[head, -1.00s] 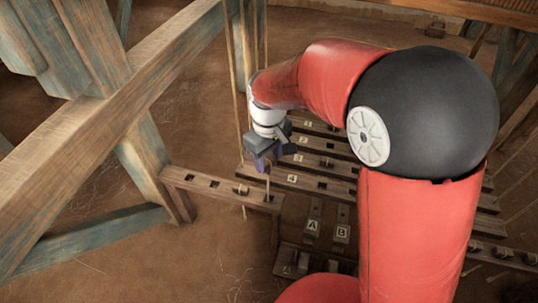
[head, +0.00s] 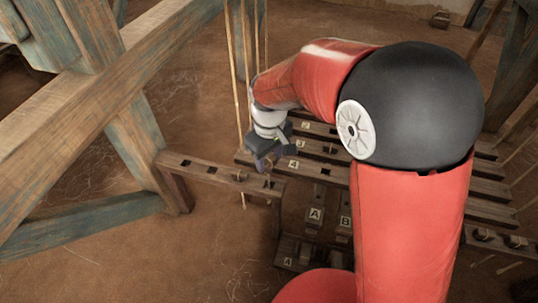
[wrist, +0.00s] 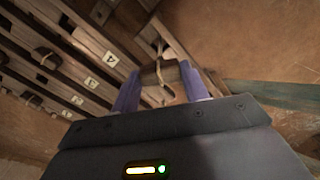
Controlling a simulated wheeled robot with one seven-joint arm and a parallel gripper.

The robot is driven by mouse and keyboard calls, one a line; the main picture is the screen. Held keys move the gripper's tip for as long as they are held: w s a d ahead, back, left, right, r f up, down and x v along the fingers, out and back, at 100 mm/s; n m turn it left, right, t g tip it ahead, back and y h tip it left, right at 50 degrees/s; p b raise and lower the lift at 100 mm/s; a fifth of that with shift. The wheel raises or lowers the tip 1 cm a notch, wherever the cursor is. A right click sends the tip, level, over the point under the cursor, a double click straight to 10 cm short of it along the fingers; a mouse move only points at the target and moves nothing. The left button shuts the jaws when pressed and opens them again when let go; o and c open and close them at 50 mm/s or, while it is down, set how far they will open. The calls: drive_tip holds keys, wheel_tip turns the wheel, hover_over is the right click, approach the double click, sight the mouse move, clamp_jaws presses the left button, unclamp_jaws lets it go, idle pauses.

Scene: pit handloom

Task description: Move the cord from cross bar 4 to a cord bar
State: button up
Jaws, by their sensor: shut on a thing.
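My gripper (head: 264,162) is just above the right end of a slotted wooden cord bar (head: 205,172) in the head view. In the wrist view my gripper (wrist: 160,90) has its two purple fingers shut on a small brown wooden toggle with a pale cord (wrist: 160,74). The slotted bar (wrist: 178,45) lies just beyond the toggle there. I cannot tell whether the toggle touches it. Cross bar 4 (head: 318,170), marked with a 4, lies to the right of my gripper and looks partly hidden by my arm.
Other numbered cross bars (head: 325,148) lie behind cross bar 4. Two pedals marked A (head: 315,215) and B (head: 345,221) are in front. Thin vertical cords (head: 236,95) hang close beside my gripper. A thick timber frame (head: 110,75) stands at the left.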

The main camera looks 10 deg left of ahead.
sight(269, 173)
drive_tip(key=shift+f+b, duration=2.75)
drive_tip(key=shift+f, duration=1.45)
drive_tip(key=o, duration=1)
drive_tip(key=shift+o, duration=0.2)
drive_tip(key=shift+r, duration=0.1)
wheel_tip(269, 173, up, 8)
drive_tip(key=shift+f+p, duration=0.2)
drive_tip(key=shift+p, duration=0.75)
drive_tip(key=shift+r+p, duration=2.95)
drive_tip(key=shift+r, duration=0.55)
